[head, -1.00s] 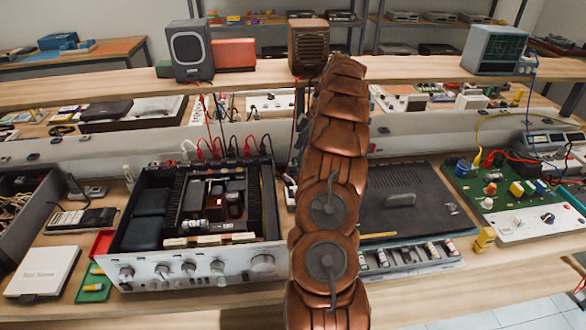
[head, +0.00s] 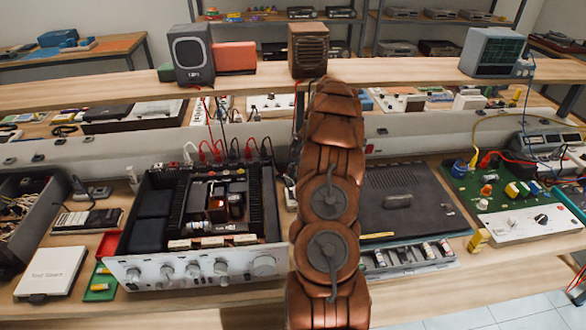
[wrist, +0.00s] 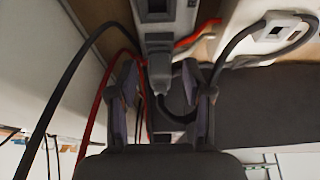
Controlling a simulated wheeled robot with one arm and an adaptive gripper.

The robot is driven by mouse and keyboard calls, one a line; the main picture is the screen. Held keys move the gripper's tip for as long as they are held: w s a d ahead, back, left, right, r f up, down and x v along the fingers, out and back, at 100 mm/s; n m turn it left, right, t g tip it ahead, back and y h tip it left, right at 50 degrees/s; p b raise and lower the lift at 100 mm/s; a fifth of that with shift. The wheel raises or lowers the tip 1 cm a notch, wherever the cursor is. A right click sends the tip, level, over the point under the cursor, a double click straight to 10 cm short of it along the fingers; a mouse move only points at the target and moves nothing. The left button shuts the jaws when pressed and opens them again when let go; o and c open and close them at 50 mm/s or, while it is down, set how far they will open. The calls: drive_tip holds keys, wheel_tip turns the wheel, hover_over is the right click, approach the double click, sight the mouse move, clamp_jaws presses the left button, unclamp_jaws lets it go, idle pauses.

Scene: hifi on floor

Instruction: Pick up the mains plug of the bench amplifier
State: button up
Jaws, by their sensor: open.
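The bench amplifier (head: 190,269) stands open-topped on the bench, left of my arm in the head view. In the wrist view, a grey plug (wrist: 159,72) sits between my fingers, just below a grey socket strip (wrist: 155,10) at the top, and seems to be in it. A dark cable runs from below the plug, partly hidden by the gripper. I cannot trace it to the amplifier. My gripper (wrist: 161,85) is open, one finger on each side of the plug, with gaps visible. The head view hides the gripper and plug behind my arm.
Red cables (wrist: 97,105) and a black cable (wrist: 62,88) run close left of the gripper. Another black cable ends in a white socket (wrist: 276,32) at right. A dark flat case (head: 410,205) stands right of my arm; an upper shelf (head: 400,68) crosses behind.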

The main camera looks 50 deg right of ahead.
clamp_jaws()
idle(0.5)
